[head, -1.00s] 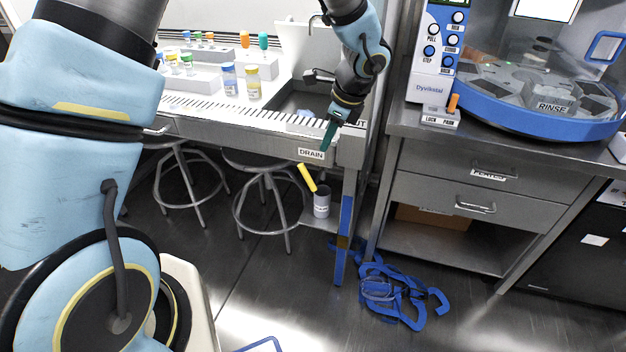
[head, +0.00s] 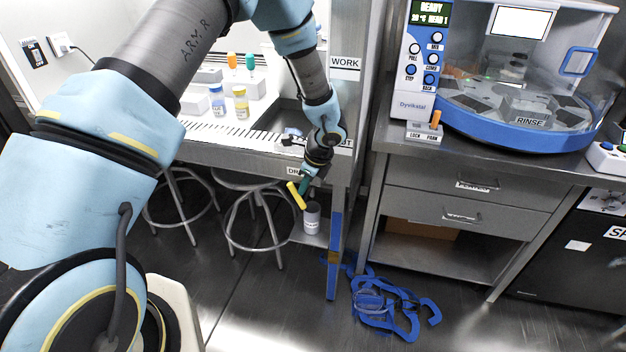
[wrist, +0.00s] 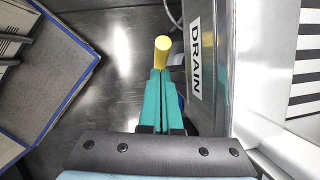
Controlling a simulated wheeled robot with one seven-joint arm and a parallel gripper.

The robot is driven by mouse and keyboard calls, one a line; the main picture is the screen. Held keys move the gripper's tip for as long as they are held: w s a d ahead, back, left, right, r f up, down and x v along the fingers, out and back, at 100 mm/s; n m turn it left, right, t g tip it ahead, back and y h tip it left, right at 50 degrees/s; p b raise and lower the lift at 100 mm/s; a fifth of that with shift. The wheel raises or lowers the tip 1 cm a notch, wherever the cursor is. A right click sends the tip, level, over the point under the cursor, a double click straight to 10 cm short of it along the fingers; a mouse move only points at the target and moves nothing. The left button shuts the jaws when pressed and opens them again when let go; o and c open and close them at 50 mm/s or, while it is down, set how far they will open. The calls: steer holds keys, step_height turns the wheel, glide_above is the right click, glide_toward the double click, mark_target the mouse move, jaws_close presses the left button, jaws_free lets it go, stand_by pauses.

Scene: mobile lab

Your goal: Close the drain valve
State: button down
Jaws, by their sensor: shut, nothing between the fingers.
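The drain valve shows as a yellow lever (head: 296,194) under the front edge of the bench, beside the DRAIN label (wrist: 195,58). In the head view the lever slants, its upper end to the left and its lower end to the right. In the wrist view the yellow lever (wrist: 162,50) lies just past the fingertips. My gripper (head: 304,184) has green fingers, shut with nothing between them. The fingertips (wrist: 160,75) are at or very near the lever; I cannot tell whether they touch. My arm partly hides the DRAIN label in the head view.
A grey container (head: 312,218) stands on a low shelf below the lever. Stools (head: 255,215) stand under the bench to the left. A blue-taped bench leg (head: 335,250) is close on the right. Blue straps (head: 385,305) lie on the floor.

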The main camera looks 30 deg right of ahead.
mark_target(290, 186)
steer(key=shift+w+a+f, duration=0.1)
steer(key=shift+w+a, duration=0.1)
steer(key=shift+w, duration=0.05)
stand_by(0.3)
steer(key=shift+w+a+p, duration=0.2)
steer(key=shift+p, duration=0.2)
steer(key=shift+w+a+g+h, duration=0.1)
steer(key=shift+a+g+h, duration=0.05)
steer(key=shift+g+h, duration=0.25)
steer(key=shift+w+a+g+h+p, duration=0.35)
steer(key=shift+g+h+p, duration=0.05)
steer(key=shift+p, duration=0.55)
steer(key=shift+w+a+f+g+h+p, duration=0.15)
steer(key=shift+w+a+g+h+p, duration=0.4)
steer(key=shift+h+p, duration=0.35)
steer(key=w+a+f+b, duration=0.1)
steer(key=w+a+f, duration=0.2)
steer(key=f, duration=0.1)
steer(key=shift+f, duration=0.15)
steer(key=shift+a+f+b, duration=0.1)
steer(key=shift+a+b, duration=0.1)
steer(key=shift+b, duration=0.1)
